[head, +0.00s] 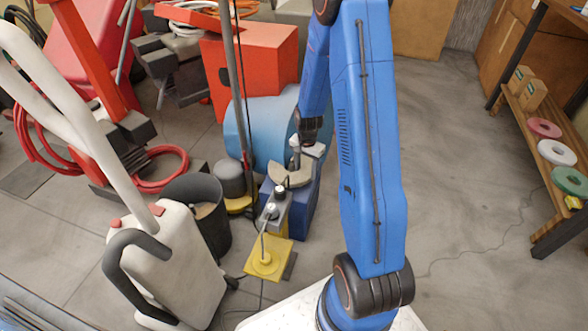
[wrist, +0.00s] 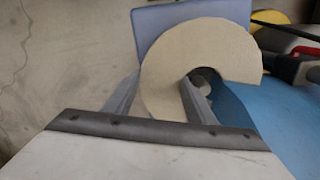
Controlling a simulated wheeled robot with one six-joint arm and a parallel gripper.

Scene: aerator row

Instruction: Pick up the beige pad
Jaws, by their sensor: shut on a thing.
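The beige pad (wrist: 200,55) is a flat ring with a wide centre hole and a gap at its lower right in the wrist view. In the head view the beige pad (head: 298,178) shows in part, above a dark blue box. My gripper (wrist: 162,80) is shut on the left part of the ring, one finger outside its edge and one in the hole. In the head view my gripper (head: 296,156) is small and partly hidden by the pad and my arm. I cannot tell whether the pad touches the box.
The dark blue box (head: 303,212), a light blue drum (head: 265,125) and a grey unit with a yellow plate (head: 268,262) crowd close by. A white machine (head: 165,265) stands left. A wooden shelf (head: 535,115) at right holds pink, white and green pads. Floor between is clear.

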